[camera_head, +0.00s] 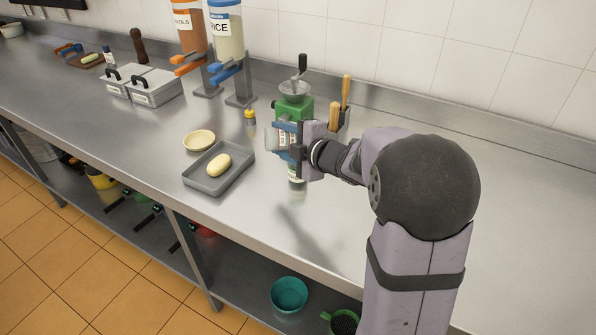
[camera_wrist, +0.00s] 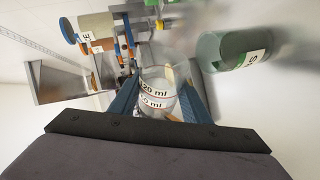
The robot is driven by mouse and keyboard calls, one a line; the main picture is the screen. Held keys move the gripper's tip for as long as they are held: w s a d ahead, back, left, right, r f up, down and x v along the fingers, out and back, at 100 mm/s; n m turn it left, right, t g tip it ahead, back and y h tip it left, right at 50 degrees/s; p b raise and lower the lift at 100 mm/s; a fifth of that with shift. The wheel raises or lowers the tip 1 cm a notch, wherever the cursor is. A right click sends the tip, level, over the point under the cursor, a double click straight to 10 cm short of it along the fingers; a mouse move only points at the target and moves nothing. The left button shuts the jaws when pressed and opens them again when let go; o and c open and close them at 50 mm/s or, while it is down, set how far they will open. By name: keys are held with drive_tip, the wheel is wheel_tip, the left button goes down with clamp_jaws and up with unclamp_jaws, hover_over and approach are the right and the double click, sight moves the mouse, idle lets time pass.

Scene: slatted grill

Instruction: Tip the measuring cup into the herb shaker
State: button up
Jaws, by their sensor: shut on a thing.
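The clear measuring cup (camera_wrist: 158,97) has a printed "120 ml" mark in the wrist view. My gripper (camera_wrist: 157,108) is shut on it, with a blue finger on each side. In the head view my gripper (camera_head: 287,142) holds the cup (camera_head: 271,139) above the counter. Its contents and exact tilt are not clear. The herb shaker (camera_wrist: 235,50) is a greenish see-through jar with a white label, to the right of the cup and apart from it in the wrist view. In the head view the shaker (camera_head: 296,182) stands below my gripper, its upper part hidden.
A green hand mill (camera_head: 293,108) with a crank stands just behind my gripper. A grey tray (camera_head: 243,176) with a pale yellow oval piece and a small yellow bowl (camera_head: 199,140) lie to the left. Dispensers (camera_head: 229,50) stand at the back. Counter front right is clear.

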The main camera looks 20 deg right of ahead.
drive_tip(key=shift+a+f+n+g+h+b, duration=0.1)
drive_tip(key=shift+a+n+g+h+b, duration=0.25)
drive_tip(key=shift+n+h, duration=0.4)
drive_tip(key=shift+a+f+n+g+h+b, duration=0.1)
drive_tip(key=shift+n+g+h+b, duration=0.1)
drive_tip(key=shift+n+h, duration=0.3)
drive_tip(key=shift+a+f+n+g+h+b, duration=0.1)
drive_tip(key=shift+n+h+b, duration=0.15)
drive_tip(key=shift+n, duration=0.3)
drive_tip(key=shift+w+a+r+n+h, duration=0.1)
drive_tip(key=shift+r+n+h, duration=0.3)
drive_tip(key=shift+n+h, duration=0.25)
drive_tip(key=shift+r+n+h+b, duration=0.3)
drive_tip(key=shift+r+n+h, duration=0.1)
drive_tip(key=shift+n+h, duration=0.6)
drive_tip(key=shift+r+n+g+h, duration=0.2)
drive_tip(key=shift+n+g+h, duration=0.05)
drive_tip(key=shift+h, duration=0.2)
